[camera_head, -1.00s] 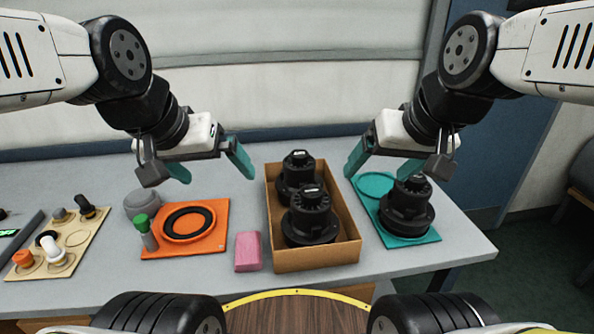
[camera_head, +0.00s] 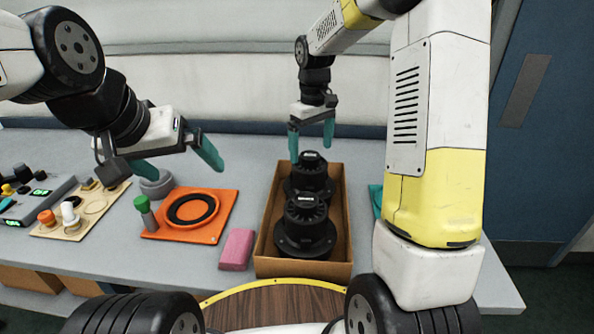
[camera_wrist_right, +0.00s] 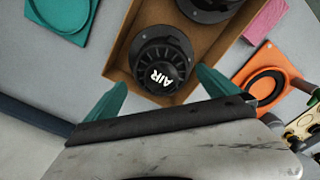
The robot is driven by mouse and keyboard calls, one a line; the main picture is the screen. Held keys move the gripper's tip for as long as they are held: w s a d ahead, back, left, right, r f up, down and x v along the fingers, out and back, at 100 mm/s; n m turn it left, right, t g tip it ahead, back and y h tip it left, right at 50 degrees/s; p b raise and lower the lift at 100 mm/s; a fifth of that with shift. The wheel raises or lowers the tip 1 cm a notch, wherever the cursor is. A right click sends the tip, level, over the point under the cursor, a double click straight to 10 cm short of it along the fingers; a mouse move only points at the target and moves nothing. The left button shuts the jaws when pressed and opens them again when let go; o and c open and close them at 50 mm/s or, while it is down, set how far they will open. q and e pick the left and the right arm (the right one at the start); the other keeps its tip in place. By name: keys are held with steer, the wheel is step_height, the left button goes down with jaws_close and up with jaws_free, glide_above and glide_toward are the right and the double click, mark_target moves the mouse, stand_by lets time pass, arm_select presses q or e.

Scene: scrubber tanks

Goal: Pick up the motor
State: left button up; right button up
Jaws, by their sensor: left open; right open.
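Two black, round-flanged motors stand upright in an open cardboard box (camera_head: 350,235). The far motor (camera_head: 309,172) also shows in the right wrist view (camera_wrist_right: 158,65), with "AIR" in white on its cap. The near motor (camera_head: 306,225) is cut off at the top of the wrist view. My right gripper (camera_head: 311,143) is open and empty, above the back end of the box, pointing down. In the wrist view its teal fingers flank the far motor's cap, apparently without touching. My left gripper (camera_head: 180,164) is open and empty above the orange plate's back edge.
A teal plate (camera_head: 375,198) lies right of the box, mostly hidden behind my right arm. An orange plate (camera_head: 212,232) with a black ring, a green-capped bottle (camera_head: 146,212) and a pink block (camera_head: 237,250) are left of the box. A beige board (camera_head: 85,215) holds small parts.

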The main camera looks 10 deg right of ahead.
mark_target(310, 169)
step_height(310, 169, down, 8)
steer(key=shift+a+f, duration=0.1)
steer(key=shift+a, duration=0.05)
stand_by(0.3)
steer(key=c, duration=1.8)
steer(key=shift+w+r, duration=0.1)
steer(key=shift+r, duration=0.1)
steer(key=shift+c, duration=0.4)
